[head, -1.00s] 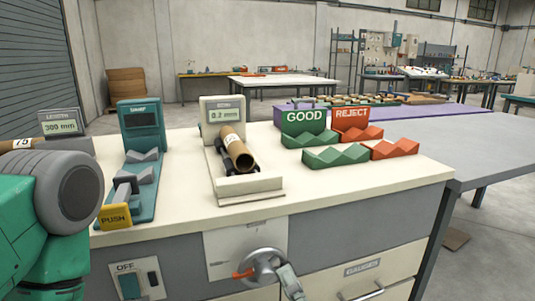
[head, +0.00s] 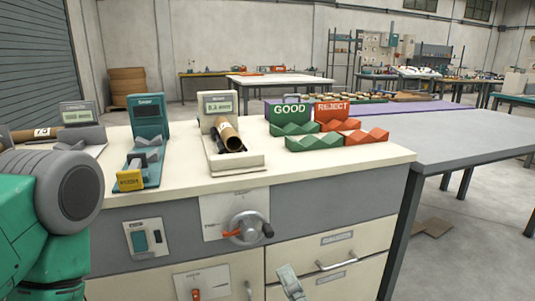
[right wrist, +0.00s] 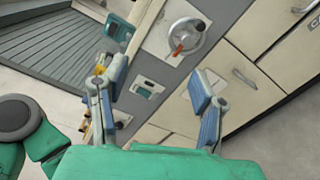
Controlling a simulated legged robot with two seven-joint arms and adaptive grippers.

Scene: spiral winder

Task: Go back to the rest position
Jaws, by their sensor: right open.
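My right gripper (head: 290,283) shows in the head view as a grey fingertip at the bottom, in front of the cabinet drawers and below the grey handwheel (head: 246,229). In the right wrist view the right gripper (right wrist: 154,98) is open, its two blue-grey padded fingers wide apart with nothing between them. The handwheel also shows there (right wrist: 187,38), beyond the fingers and apart from them. A green arm of mine with a grey joint fills the lower left of the head view; its gripper is not visible.
The workbench (head: 330,172) carries a brown tube (head: 228,136) on a gauge, another tube (head: 42,132) on the length stand, a teal device (head: 147,120), and green GOOD (head: 290,116) and red REJECT (head: 332,112) racks. A drawer handle (head: 337,264) sticks out.

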